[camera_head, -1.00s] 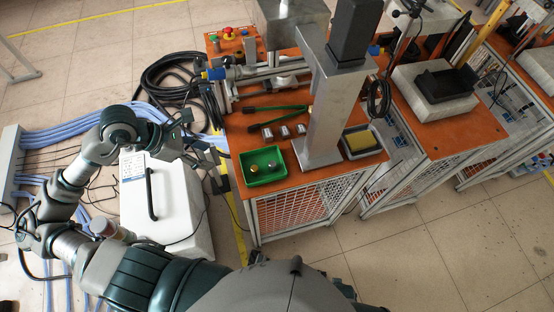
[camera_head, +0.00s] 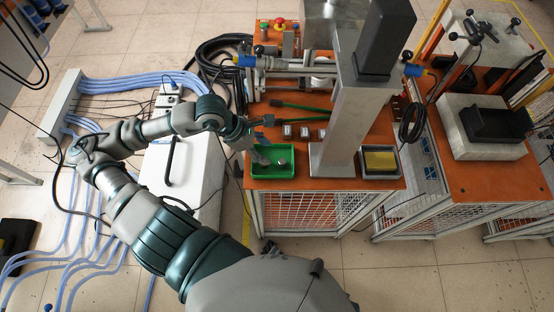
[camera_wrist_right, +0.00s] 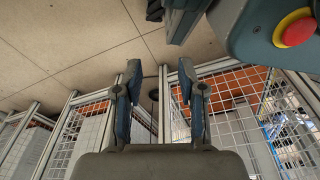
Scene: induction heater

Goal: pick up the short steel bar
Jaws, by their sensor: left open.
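Several small steel bars lie in a row on the orange table top behind the green tray: a left one (camera_head: 287,131), a middle one (camera_head: 304,132) and a right one (camera_head: 321,134), partly against the grey column. I cannot tell for sure which is the short steel bar. My left gripper (camera_head: 264,141) is open and empty, just left of the row, above the back left part of the green tray (camera_head: 272,172). My right gripper (camera_wrist_right: 160,76) shows in the right wrist view with its fingers apart and nothing between them.
A grey column (camera_head: 346,125) stands right of the bars. Green-handled pliers (camera_head: 300,107) lie behind them. A tray with a yellow block (camera_head: 380,161) is at the right. A white box (camera_head: 185,170) stands left of the table. Mesh panels (camera_wrist_right: 85,130) show in the right wrist view.

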